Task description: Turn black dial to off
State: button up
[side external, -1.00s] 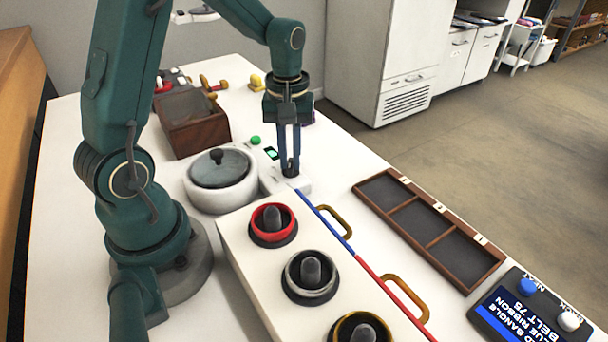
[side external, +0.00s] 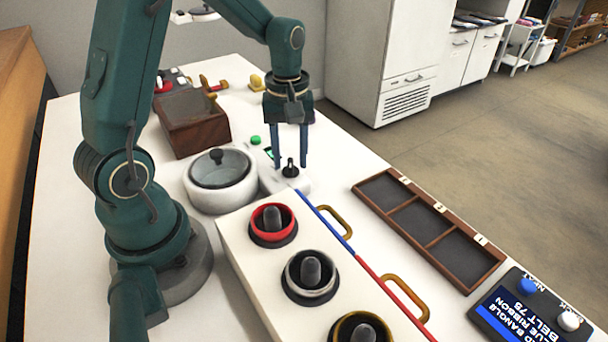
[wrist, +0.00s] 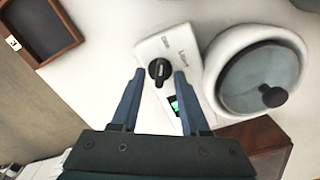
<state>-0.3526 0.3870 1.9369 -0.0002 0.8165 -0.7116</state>
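The black dial (side external: 290,168) stands on a small white control unit (side external: 272,180) beside the round pot. In the wrist view the dial (wrist: 159,70) has a pale pointer mark, and small lettering is printed on the white panel near it, too small to read surely. My gripper (side external: 290,163) is open and empty, its fingers above the dial and apart from it. In the wrist view the two fingertips (wrist: 160,74) lie on either side of the dial. A small green-lit display (wrist: 176,106) on the unit is partly hidden by a finger.
A white pot with a glass lid (side external: 220,180) stands just left of the unit. A white box with ringed knobs (side external: 235,235) is in front. A wooden three-slot tray (side external: 437,257) lies right, and a brown box (side external: 208,132) stands behind. A button panel (side external: 497,325) is front right.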

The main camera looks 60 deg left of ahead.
aim_at(290, 162)
jog(key=shift+r, duration=2.6)
jog(key=shift+w+d+r, duration=0.15)
jog(key=shift+d+r, duration=0.05)
jog(key=shift+r, duration=0.05)
jog(key=s+d+r+m+t, duration=0.3)
jog(key=s+d+r+m, duration=0.1)
jog(key=d+r, duration=0.25)
jog(key=s+d+f+m+t, duration=0.1)
jog(key=s+d+m+t, duration=0.1)
jog(key=s+m, duration=0.4)
jog(key=shift+s+d+f+m+t, duration=0.15)
jog(key=shift+s+d+m+t, duration=0.2)
jog(key=shift+m, duration=0.75)
